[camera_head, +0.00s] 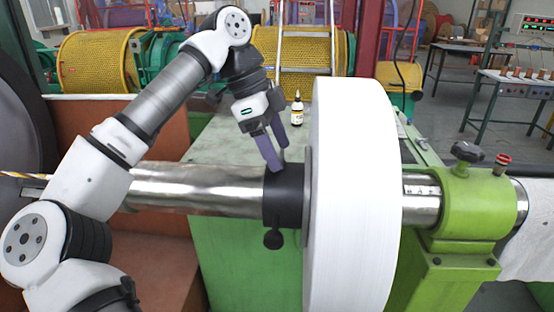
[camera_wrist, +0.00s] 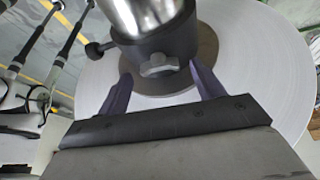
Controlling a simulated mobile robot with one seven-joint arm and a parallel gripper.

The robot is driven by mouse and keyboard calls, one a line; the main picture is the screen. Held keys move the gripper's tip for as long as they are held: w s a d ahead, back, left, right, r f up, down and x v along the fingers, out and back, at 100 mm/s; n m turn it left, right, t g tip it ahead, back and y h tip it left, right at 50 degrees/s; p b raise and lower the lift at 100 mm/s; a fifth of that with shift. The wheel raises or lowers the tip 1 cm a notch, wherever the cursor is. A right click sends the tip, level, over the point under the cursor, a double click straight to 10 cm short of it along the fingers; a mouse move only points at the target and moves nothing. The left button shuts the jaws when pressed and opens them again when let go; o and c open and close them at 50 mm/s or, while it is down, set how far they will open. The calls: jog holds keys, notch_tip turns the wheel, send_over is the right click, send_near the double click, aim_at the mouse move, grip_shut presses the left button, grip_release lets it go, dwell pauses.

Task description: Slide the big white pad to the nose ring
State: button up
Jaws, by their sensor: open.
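The big white pad (camera_head: 350,200) is a wide upright disc on a shiny horizontal shaft (camera_head: 200,188). It also fills much of the wrist view (camera_wrist: 250,60). A black collar (camera_head: 284,195) with a knob below sits on the shaft, against or very close to the pad's left face; it shows in the wrist view too (camera_wrist: 150,48). My gripper (camera_head: 274,157) is open, pointing down at the collar's top. In the wrist view its two fingers (camera_wrist: 163,88) are apart, one on each side of the collar. I cannot tell which part is the nose ring.
A green bracket (camera_head: 470,215) with knobs holds the shaft's right end, with bare shaft between it and the pad. A small dropper bottle (camera_head: 297,108) stands on the green surface behind. Yellow mesh guards (camera_head: 95,62) and a ladder (camera_head: 305,50) are farther back.

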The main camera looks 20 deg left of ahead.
jog(key=shift+d+f, duration=0.15)
jog(key=shift+f, duration=0.15)
jog(key=c, duration=1.4)
